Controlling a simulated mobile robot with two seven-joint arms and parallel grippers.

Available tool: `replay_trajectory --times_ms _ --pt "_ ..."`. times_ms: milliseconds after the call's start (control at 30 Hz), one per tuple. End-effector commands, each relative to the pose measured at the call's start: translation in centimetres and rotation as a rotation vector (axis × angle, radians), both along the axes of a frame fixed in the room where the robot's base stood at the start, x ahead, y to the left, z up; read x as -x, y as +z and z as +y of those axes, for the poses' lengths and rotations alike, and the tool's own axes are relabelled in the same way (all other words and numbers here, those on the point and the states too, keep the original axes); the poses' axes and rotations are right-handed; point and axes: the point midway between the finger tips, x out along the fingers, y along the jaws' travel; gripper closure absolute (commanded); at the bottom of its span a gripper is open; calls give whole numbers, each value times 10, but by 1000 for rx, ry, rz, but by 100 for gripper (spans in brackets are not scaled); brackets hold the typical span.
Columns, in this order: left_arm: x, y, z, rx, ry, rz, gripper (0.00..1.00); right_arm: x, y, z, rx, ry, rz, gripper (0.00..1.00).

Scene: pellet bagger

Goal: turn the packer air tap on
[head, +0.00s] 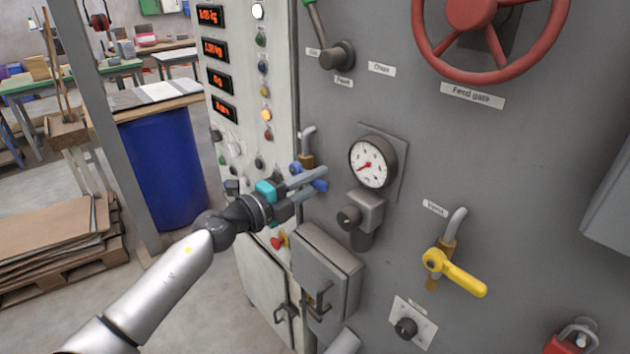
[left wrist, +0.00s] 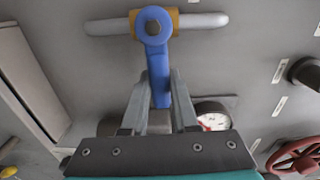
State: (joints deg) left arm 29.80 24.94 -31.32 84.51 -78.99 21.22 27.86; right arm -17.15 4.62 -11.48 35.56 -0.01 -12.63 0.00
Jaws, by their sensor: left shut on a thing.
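The blue-handled tap (head: 295,168) is on a thin upright pipe with a brass body, left of the pressure gauge on the grey machine face. In the left wrist view its blue lever (left wrist: 155,60) lies across the pipe, square to it. My left gripper (head: 318,177) has its two fingers on either side of the lever and is shut on it. The fingers hide part of the lever in the head view. No label for this tap is readable. My right gripper is not in view.
The round gauge (head: 373,162) and a grey regulator with a dark knob (head: 349,217) are close to the right of my left gripper. A grey box (head: 325,270) juts out below. A yellow-handled tap (head: 455,272) is lower right, and a red handwheel (head: 478,15) is above.

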Motion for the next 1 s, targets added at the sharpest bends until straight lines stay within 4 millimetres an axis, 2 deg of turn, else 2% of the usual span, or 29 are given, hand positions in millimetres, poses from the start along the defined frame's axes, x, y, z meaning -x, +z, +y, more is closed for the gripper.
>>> replay_trajectory --times_ms 833,1000 --pt "0 0 0 0 1 1 100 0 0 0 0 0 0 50" --pt "0 3 0 19 1 21 100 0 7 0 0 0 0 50"
